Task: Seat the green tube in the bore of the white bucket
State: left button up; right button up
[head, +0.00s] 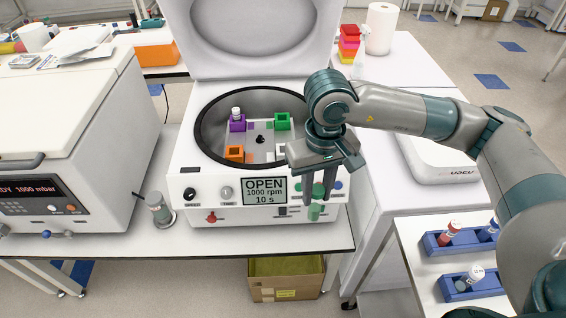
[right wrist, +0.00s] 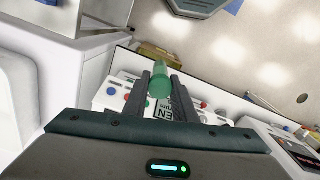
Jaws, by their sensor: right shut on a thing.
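My right gripper (head: 318,192) is shut on the green tube (head: 315,212). It holds the tube in front of the open centrifuge's front panel, outside the bowl. In the right wrist view the green tube (right wrist: 160,80) stands between the two fingers (right wrist: 162,92). My left gripper is not in view.
The open centrifuge (head: 180,205) has its lid raised behind. Its rotor also carries a purple bucket (head: 238,126) with a white-capped tube, a green bucket (head: 283,121) and an orange bucket (head: 234,152). Blue racks (head: 432,245) with tubes stand at the right.

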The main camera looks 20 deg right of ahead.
aim_at(281, 147)
jog(key=i, duration=0.95)
